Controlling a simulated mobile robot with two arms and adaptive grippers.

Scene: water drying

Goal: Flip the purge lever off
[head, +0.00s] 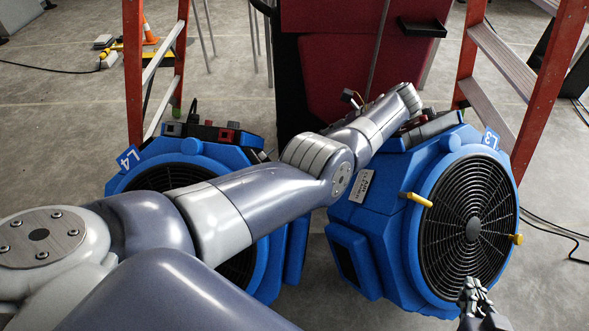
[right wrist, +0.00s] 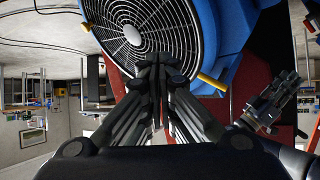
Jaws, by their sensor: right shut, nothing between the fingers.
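Two blue fan units stand on the floor in the head view, one labelled L4 (head: 130,160) and one labelled L3 (head: 345,240). No purge lever can be made out clearly. L4 has small red and black controls (head: 228,135) on top; my left arm partly covers L3's top. My right gripper (head: 474,293) is at the lower right, in front of L3's grille. In the right wrist view, its fingers (right wrist: 157,65) are together and empty before the grille (right wrist: 130,28). A dark jointed gripper, seemingly my left (right wrist: 268,103), shows there; its fingers are unclear.
Yellow handles (head: 416,199) stick out at L3's front. Orange ladders stand behind at left (head: 133,75) and right (head: 545,90). A red panel (head: 325,60) is at the back. A black cable (head: 560,230) lies on the floor at right.

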